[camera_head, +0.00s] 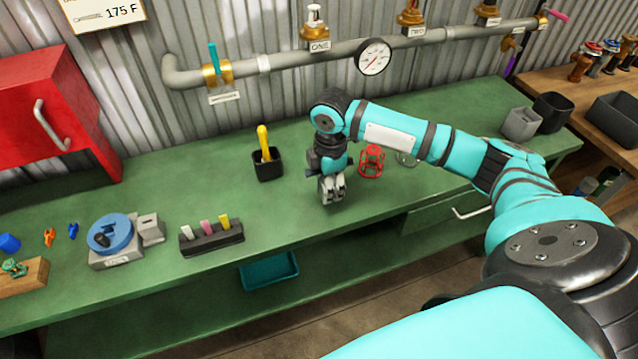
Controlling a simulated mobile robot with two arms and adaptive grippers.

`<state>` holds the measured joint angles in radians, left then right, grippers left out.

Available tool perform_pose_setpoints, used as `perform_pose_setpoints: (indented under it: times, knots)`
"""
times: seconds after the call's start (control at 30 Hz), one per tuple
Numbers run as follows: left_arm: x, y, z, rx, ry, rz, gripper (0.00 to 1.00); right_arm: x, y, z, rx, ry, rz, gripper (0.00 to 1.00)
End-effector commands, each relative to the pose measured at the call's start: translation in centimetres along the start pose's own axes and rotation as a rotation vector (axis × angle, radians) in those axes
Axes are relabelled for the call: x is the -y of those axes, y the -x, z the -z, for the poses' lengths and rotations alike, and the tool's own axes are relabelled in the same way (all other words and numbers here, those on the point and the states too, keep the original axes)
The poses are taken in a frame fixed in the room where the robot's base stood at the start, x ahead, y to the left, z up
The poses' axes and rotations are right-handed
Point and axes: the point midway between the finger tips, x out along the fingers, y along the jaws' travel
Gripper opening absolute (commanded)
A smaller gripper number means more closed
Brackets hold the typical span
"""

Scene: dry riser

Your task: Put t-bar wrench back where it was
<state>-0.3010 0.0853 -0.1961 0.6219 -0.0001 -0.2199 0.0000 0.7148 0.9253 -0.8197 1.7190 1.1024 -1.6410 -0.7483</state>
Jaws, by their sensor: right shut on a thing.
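My right gripper (333,190) hangs over the middle of the green bench, pointing down, with its fingers close together. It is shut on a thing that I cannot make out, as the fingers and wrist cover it. I cannot clearly identify the t-bar wrench in this view. A black holder (267,170) with an upright yellow-handled tool (263,143) stands to the left of the gripper, apart from it. My left gripper is not in view.
A red cage-like part (371,161) stands just right of the gripper. A grey pipe (340,53) with a gauge (374,57) runs along the wall. A black rack (212,238) and a blue round device (112,236) stand left. The green bench (190,190) has free room between.

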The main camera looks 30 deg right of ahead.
Motion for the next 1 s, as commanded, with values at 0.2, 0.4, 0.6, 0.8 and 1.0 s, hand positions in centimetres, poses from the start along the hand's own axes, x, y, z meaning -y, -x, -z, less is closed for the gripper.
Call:
perform_pose_setpoints:
  times: [0.2,0.4,0.6,0.8,1.0]
  knots:
    - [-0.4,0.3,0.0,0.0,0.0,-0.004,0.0,-3.2,-0.2,0.7,-0.001,-0.002,0.0,0.0]
    - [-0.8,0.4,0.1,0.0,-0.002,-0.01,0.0,-4.3,-0.5,1.0,0.0,0.0,0.0,0.0]
    - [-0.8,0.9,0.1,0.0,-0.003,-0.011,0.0,-4.0,-3.5,0.9,0.001,0.0,0.002,0.0]
    - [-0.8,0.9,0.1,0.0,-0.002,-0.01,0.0,-4.1,-3.9,0.9,0.001,0.001,-0.002,0.0]
    - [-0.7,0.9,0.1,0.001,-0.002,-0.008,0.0,-4.1,-4.2,0.8,0.001,0.0,-0.001,0.37]
